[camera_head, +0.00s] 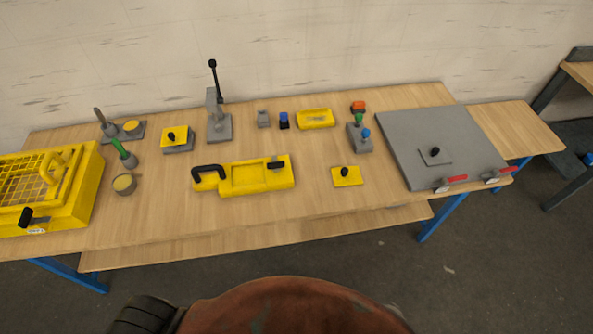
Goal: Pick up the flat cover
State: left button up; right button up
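A flat yellow cover (347,180) with a black knob lies on the wooden table, right of the middle and near the front edge. Another yellow plate with a black knob (174,132) sits on a grey block at the left of the middle. I cannot tell from the picture alone that the first one is the only flat cover. Neither of my grippers shows in the head view.
The wooden table (290,205) has free room around the flat cover. A yellow tray with a black handle (255,187) lies to its left. A large grey plate (410,130) with red-handled clamps is to its right. A yellow caged box (75,205) stands far left.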

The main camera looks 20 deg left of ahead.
aim_at(346, 176)
jog(key=u, duration=0.8)
jog(key=i, duration=0.4)
